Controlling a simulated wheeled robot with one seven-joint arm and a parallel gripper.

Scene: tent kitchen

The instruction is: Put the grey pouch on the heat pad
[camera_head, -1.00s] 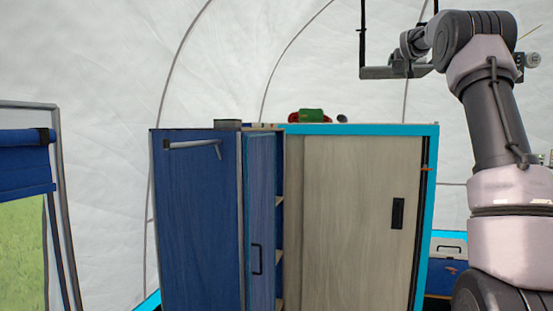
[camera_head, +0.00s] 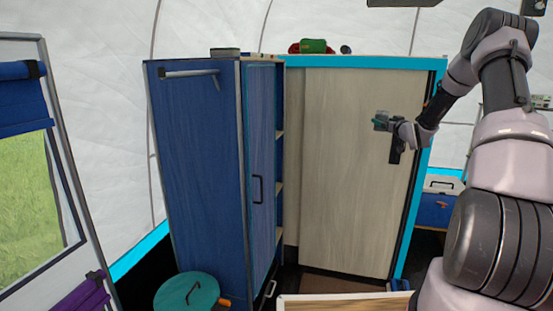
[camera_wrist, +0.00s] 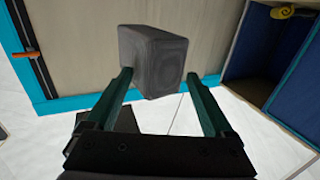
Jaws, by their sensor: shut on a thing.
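The grey pouch (camera_wrist: 150,60), a dark grey, box-shaped piece, sits between the two green fingers of my gripper (camera_wrist: 158,78) in the wrist view. The fingers are shut on it near its lower sides. In the head view my gripper (camera_head: 378,122) is small, held in the air in front of the pale wooden sliding door; a small grey patch there (camera_head: 382,114) appears to be the pouch. I cannot pick out the heat pad in either view.
A blue cabinet (camera_head: 205,170) with a partly open side stands beside the pale door (camera_head: 350,180) with its turquoise frame. A teal round lid (camera_head: 187,293) is at the lower left. A wood-edged surface (camera_head: 345,298) shows at the bottom. White floor tiles (camera_wrist: 170,118) show below my gripper.

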